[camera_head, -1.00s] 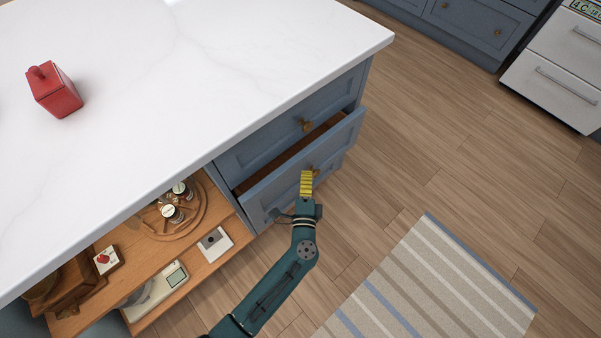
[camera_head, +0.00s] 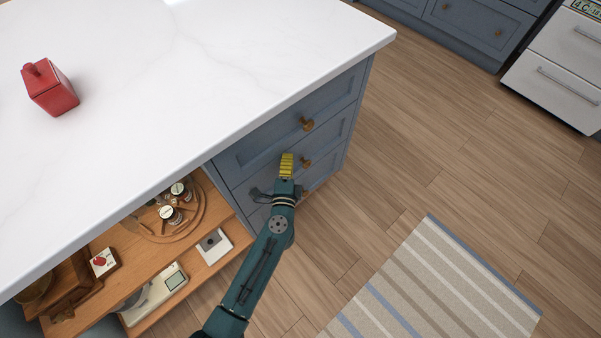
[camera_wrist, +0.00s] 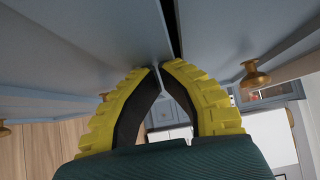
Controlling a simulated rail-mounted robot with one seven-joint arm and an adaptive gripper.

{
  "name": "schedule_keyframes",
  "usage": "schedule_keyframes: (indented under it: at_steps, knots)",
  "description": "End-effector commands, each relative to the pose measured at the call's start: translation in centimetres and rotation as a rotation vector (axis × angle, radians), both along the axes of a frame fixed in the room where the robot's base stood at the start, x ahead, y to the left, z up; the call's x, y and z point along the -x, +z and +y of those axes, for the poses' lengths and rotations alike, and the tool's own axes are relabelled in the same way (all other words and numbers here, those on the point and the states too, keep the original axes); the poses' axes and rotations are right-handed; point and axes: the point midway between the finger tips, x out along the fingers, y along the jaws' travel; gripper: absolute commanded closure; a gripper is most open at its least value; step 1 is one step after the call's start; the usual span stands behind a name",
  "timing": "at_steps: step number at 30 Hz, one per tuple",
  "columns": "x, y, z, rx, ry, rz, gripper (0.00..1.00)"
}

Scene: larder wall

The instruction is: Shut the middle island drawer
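The middle island drawer (camera_head: 333,141) is a blue-grey front with a brass knob (camera_head: 306,162). Its front looks flush, or nearly so, with the drawer above, and no open interior shows in the head view. My gripper (camera_head: 287,160) has yellow ribbed fingers and sits against or just in front of this drawer front, left of the knob. In the wrist view, the fingertips (camera_wrist: 157,68) meet close to the blue-grey fronts, with nothing seen between them. A narrow dark gap shows between two fronts there. Exact contact is hard to tell.
The top drawer (camera_head: 270,147) above is closed. The white island top (camera_head: 200,90) overhangs the drawers. Open wooden shelves (camera_head: 215,205) with jars and small items are to the left. The wood floor (camera_head: 420,140) at right is clear, with a striped rug (camera_head: 430,280).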

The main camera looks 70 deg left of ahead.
Motion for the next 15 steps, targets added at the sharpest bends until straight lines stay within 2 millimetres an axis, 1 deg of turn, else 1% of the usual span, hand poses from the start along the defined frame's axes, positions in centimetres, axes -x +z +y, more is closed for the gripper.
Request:
schedule_keyframes:
  at_steps: [10, 13, 15]
  knots:
    - [0.0, 0.0, -0.1, -0.001, 0.003, 0.002, 1.00]
    - [-0.4, -0.1, -1.1, 0.001, 0.001, 0.001, 1.00]
    - [-0.9, -0.2, -2.4, 0.000, 0.000, 0.002, 1.00]
